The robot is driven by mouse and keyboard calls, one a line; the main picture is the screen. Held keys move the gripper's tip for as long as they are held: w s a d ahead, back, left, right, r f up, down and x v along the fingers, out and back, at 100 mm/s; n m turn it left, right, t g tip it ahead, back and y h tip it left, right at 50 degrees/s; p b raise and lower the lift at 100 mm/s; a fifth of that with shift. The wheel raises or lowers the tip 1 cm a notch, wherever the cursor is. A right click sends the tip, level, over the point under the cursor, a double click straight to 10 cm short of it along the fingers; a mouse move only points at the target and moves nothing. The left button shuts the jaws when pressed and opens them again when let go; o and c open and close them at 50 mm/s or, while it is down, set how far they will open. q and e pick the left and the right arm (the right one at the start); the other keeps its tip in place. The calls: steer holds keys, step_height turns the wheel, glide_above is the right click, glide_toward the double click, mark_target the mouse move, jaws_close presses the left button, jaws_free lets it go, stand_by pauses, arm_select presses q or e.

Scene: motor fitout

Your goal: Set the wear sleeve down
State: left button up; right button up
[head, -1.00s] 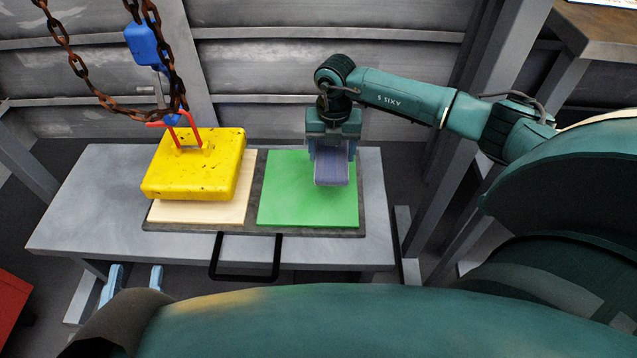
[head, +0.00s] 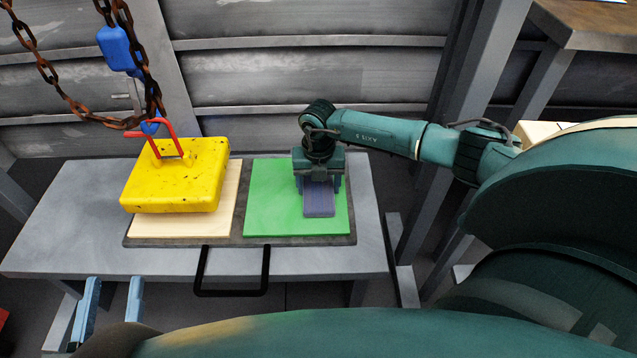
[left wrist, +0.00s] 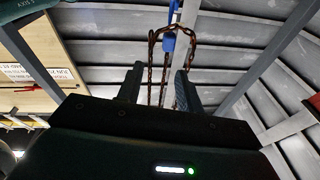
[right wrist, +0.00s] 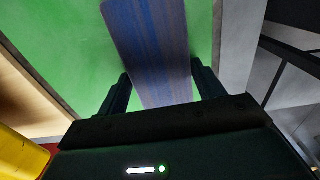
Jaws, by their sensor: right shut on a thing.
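The wear sleeve, a blue-purple ribbed piece (head: 319,200), is at the green pad (head: 270,205) on the bench, lying flat on it or just above it; I cannot tell which. My right gripper (head: 318,185) points down and is shut on the sleeve's far end. In the right wrist view the sleeve (right wrist: 152,45) runs out from between the fingers over the green. My left gripper (head: 112,285) is open and empty in front of the bench at the lower left. Its two fingers (left wrist: 156,88) stand apart in the left wrist view.
A yellow block (head: 175,178) with a red handle sits on a pale pad (head: 185,226) left of the green one. A rusty chain (head: 60,95) with blue parts hangs above it. A black handle (head: 232,293) juts from the bench front. The bench (head: 75,240) is clear at left.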

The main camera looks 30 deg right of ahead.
mark_target(318, 187)
steer(key=o, duration=1)
steer(key=shift+r, duration=0.25)
step_height(318, 187, up, 5)
steer(key=shift+f+p, duration=0.15)
steer(key=shift+p, duration=1.05)
arm_select(q)
steer(key=shift+a+g+y+p, duration=0.4)
steer(key=shift+a+y+p, duration=0.25)
steer(key=shift+p, duration=0.45)
arm_select(e)
steer(key=shift+r, duration=3.55)
